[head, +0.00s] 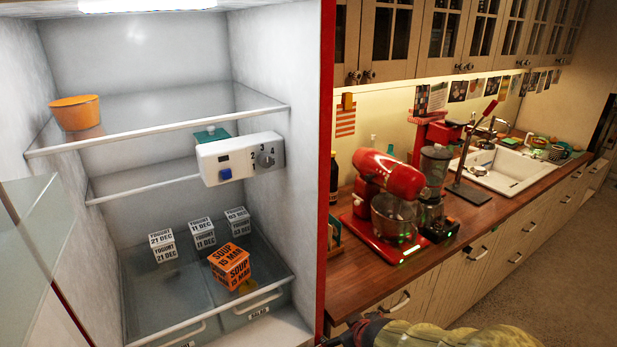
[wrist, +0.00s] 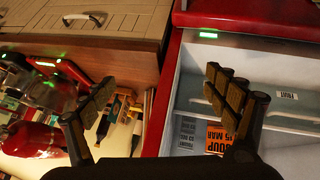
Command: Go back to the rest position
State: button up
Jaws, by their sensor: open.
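My gripper (wrist: 158,108) is open and empty in the wrist view, its two fingers spread wide. It is near the edge between the red fridge side and the wooden counter. In the head view only a dark part of my gripper (head: 372,332) and a yellowish arm link show at the bottom edge. The open fridge (head: 135,55) fills the left of the head view.
An orange bowl (head: 75,112) sits on the upper fridge shelf. A white control box (head: 238,158) is at the shelf's right. On the wooden counter (head: 345,285) stand a red mixer (head: 390,178) and a blender (head: 433,185). A white sink (head: 515,168) lies farther back. Floor at the far right is clear.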

jog(key=s+d+r+m+b, duration=0.1)
jog(key=s+d+r+m, duration=0.1)
jog(key=s, duration=0.5)
jog(key=s+d+r+m+g+h+b, duration=0.1)
jog(key=s+d+r+m, duration=0.1)
jog(key=s+d+r, duration=0.2)
jog(key=s+d+r+m+b, duration=0.2)
jog(key=s+d+r, duration=0.1)
jog(key=s+r, duration=0.5)
jog(key=s, duration=0.2)
jog(key=shift+s+g, duration=0.35)
jog(key=shift+g, duration=0.05)
